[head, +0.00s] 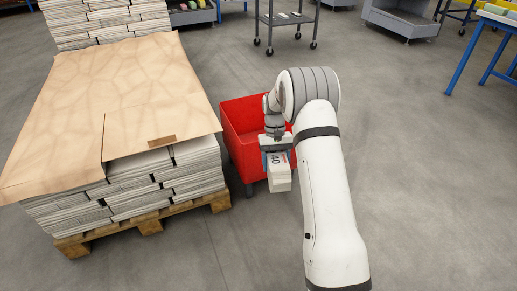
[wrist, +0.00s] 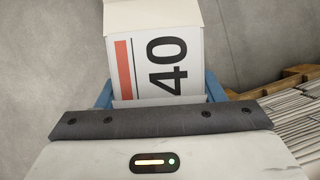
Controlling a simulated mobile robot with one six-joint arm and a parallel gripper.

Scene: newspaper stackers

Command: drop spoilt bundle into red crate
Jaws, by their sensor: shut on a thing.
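The red crate (head: 236,135) stands on the floor, right of the pallet, and is partly hidden behind my arm. My gripper (head: 277,150) is shut on a white block-like bundle (head: 280,180) with a label reading 40. In the head view the bundle hangs below the jaws, in front of the crate's near right part; I cannot tell its height over the floor. In the wrist view the bundle (wrist: 155,55) shows its label with a red bar, between the blue fingers of my gripper (wrist: 160,92).
A wooden pallet (head: 152,226) with newspaper stacks (head: 165,180) under a brown sheet (head: 110,90) stands close on the crate's left. A wheeled cart (head: 288,19) and grey bins (head: 403,18) are at the back. A blue-legged table (head: 480,55) is far right. The floor on the right is clear.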

